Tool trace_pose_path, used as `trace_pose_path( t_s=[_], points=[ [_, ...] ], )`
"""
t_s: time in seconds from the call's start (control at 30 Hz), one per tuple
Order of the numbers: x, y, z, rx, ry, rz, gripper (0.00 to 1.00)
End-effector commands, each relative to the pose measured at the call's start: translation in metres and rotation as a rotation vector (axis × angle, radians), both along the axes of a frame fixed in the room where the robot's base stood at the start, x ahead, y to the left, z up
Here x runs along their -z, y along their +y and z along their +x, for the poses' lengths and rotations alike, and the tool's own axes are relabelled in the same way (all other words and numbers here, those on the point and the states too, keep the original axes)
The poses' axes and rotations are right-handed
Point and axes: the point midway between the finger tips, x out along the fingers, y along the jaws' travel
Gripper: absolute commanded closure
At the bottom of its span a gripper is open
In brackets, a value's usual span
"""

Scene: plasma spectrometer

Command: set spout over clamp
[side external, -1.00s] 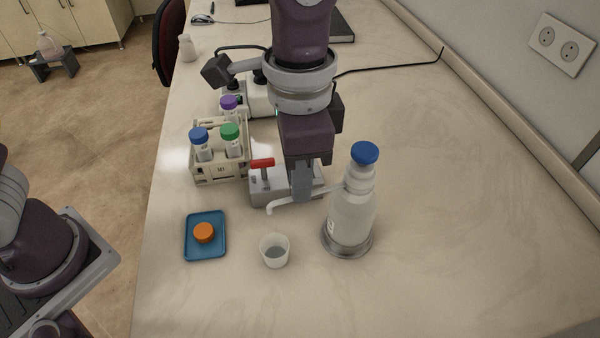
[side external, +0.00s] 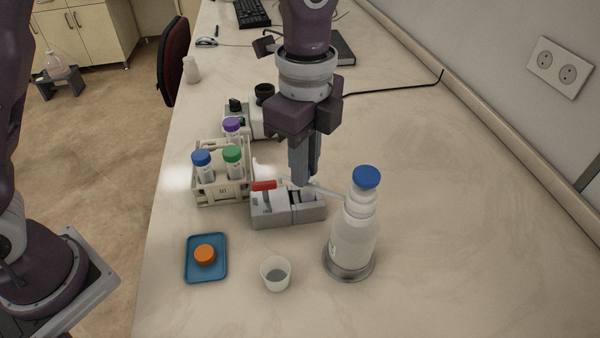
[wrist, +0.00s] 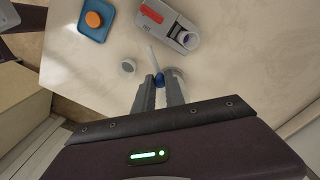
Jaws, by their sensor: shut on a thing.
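The clamp (side external: 287,212) is a grey block with a red lever; it also shows at the top of the wrist view (wrist: 165,27). The spout (side external: 332,192) is a thin pale tube on a clear bottle (side external: 352,238) with a blue cap (side external: 366,177). In the side view it reaches left from the bottle's neck across the clamp. In the wrist view the spout (wrist: 151,57) points up the picture towards the clamp. My gripper (side external: 305,183) is shut on the spout, above the clamp; the contact is partly hidden. The blue cap shows by the fingertips in the wrist view.
A small cup (side external: 276,274) stands left of the bottle. A blue tray (side external: 193,273) holds an orange cap (side external: 204,254). A rack (side external: 240,192) of capped tubes stands left of the clamp. The bench right of the bottle is clear.

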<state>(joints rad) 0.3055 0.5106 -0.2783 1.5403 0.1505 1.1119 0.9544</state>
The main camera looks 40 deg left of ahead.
Motion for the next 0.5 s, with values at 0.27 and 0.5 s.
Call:
trace_pose_path(
  t_s=[0.27,0.5],
  points=[
    [-0.001,0.0,0.023,0.241,-0.003,-0.004,1.0],
    [-0.001,-0.003,0.037,0.401,-0.003,-0.002,1.0]
  ],
)
